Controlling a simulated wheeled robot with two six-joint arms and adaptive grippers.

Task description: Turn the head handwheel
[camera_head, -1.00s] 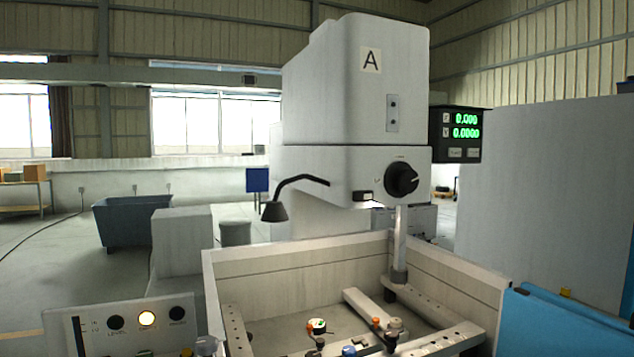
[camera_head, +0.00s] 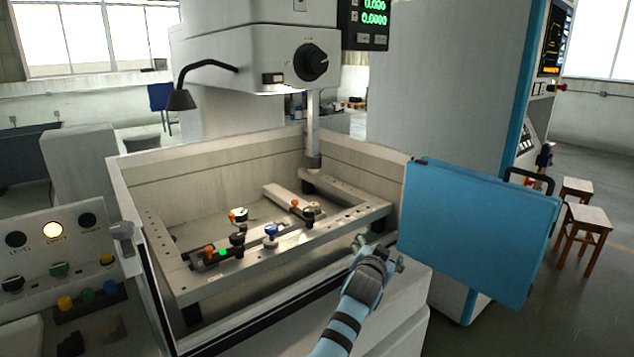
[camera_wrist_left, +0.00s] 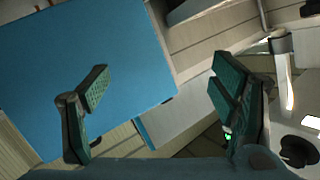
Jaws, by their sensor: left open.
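The head handwheel is a round black knob (camera_head: 311,62) on the front of the white machine head (camera_head: 222,62). It also shows as a dark knob (camera_wrist_left: 298,151) at the lower right of the left wrist view. My left gripper (camera_head: 378,252) is beside the right front corner of the work tank, below and to the right of the knob and well apart from it. In the left wrist view its two green-padded fingers (camera_wrist_left: 160,72) are spread wide with nothing between them. My right gripper is in neither current view.
The open blue door (camera_head: 480,225) stands just right of my left gripper and fills much of the left wrist view. The work tank (camera_head: 200,158) holds a frame with clamps. A lamp (camera_head: 181,99) hangs left of the knob. A control panel (camera_head: 58,258) is at left.

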